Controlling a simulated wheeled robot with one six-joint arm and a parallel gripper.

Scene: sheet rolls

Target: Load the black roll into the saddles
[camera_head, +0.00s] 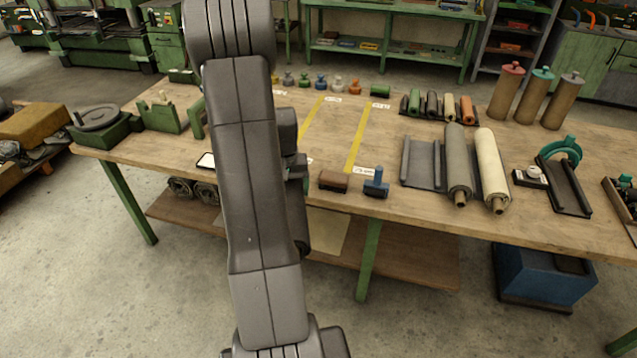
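A small black roll (431,104) appears to lie in a row of short coloured rolls at the back right of the workbench (390,140). A green roll is on its left and a tan roll on its right. Two green upright stands, which may be the saddles, are at the left of the bench: one (160,118) is wider, the other (197,118) is partly hidden by my arm. My gripper (298,172) is mostly hidden behind my arm, over the bench's front edge. I cannot see its fingers clearly, nor whether it holds anything.
Large grey (458,165) and cream (491,165) rolls lie at the front right. Tall brown rolls (506,92) stand at the back right. A brown block (334,181) and a blue tool (376,184) sit near the front edge. The bench between the yellow strips is clear.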

